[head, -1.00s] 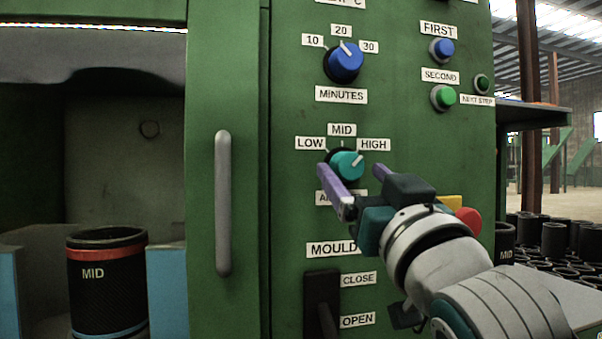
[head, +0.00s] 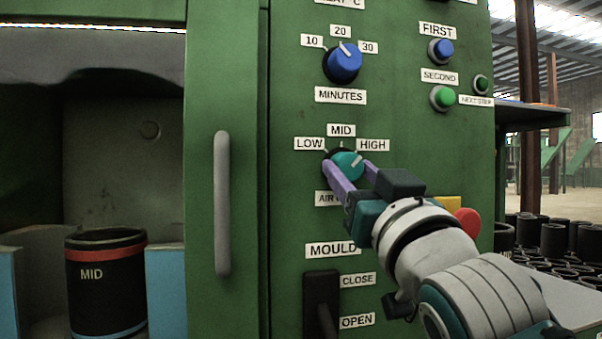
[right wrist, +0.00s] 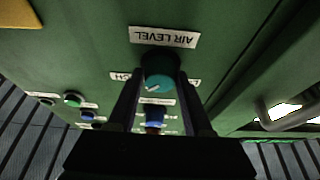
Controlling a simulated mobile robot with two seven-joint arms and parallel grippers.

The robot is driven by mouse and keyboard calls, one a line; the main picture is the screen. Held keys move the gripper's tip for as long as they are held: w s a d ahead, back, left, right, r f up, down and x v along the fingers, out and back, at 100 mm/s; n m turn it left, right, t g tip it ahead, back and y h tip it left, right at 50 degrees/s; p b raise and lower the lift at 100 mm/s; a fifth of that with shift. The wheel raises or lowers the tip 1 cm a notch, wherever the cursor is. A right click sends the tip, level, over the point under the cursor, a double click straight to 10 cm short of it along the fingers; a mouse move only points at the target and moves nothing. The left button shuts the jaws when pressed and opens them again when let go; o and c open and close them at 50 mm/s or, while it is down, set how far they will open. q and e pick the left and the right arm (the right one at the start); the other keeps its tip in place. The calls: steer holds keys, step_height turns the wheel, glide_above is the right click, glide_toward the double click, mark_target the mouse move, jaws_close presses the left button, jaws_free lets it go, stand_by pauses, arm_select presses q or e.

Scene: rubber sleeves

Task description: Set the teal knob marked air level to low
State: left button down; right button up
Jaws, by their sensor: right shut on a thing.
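The teal air level knob (head: 347,165) is on the green panel, under the labels LOW (head: 310,144), MID (head: 341,130) and HIGH (head: 373,145). In the right wrist view the knob (right wrist: 159,72) shows between the fingertips, below the AIR LEVEL label (right wrist: 164,37). The arm partly hides that label in the head view. My left gripper is not in view.
A blue minutes knob (head: 342,62) is above. A black mould lever (head: 322,303) is below. Blue (head: 441,51) and green (head: 443,97) buttons and a red button (head: 467,222) are to the right. A door handle (head: 222,203) and a black MID sleeve (head: 105,285) are left.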

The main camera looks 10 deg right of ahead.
jaws_close()
